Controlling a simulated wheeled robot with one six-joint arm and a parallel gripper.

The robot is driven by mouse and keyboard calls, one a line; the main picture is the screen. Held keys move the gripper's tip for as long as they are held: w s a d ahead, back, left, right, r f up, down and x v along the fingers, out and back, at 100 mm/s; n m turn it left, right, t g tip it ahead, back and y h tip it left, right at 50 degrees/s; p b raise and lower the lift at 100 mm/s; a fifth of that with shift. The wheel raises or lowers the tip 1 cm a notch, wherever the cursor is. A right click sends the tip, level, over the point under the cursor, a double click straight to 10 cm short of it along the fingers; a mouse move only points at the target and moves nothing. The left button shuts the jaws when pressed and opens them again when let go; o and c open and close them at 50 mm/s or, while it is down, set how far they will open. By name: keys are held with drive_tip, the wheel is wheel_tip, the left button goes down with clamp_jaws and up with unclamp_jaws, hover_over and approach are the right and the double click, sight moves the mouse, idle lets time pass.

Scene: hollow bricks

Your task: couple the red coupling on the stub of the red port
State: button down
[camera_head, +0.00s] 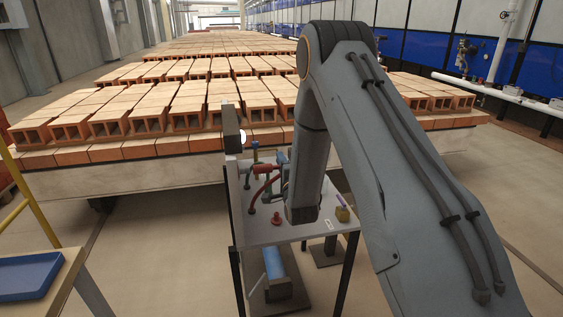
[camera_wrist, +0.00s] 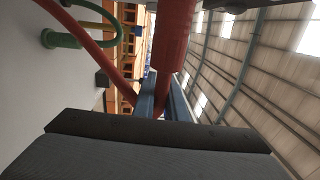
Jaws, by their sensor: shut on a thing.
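The red coupling (camera_wrist: 173,38) is a thick red cylinder in the upper middle of the wrist view. My gripper (camera_wrist: 165,95) is shut on it, with the two bluish fingers on either side near its lower end. A red hose (camera_wrist: 82,28) curves down toward the fingers. In the head view, the red coupling (camera_head: 263,169) lies roughly level above the small grey table, with the red hose bending down to the left. I cannot make out the stub of the red port in either view.
A green fitting with a hose (camera_wrist: 62,40) stands close by on the pale surface. The grey table (camera_head: 262,228) also bears a small red piece (camera_head: 276,218) and a yellowish block (camera_head: 342,214). Rows of hollow bricks (camera_head: 185,110) lie behind. A blue tray (camera_head: 30,275) is at left.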

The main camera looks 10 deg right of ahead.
sight(272, 170)
drive_tip(key=shift+a+b, duration=0.3)
drive_tip(key=shift+a, duration=1.9)
drive_tip(key=c, duration=1.7)
unclamp_jaws()
drive_tip(key=shift+s, duration=0.1)
drive_tip(key=s+b, duration=0.1)
drive_tip(key=s, duration=0.4)
drive_tip(key=s+b, duration=0.1)
drive_tip(key=s, duration=0.1)
drive_tip(key=shift+s+f+b, duration=0.25)
drive_tip(key=shift+s+b, duration=0.05)
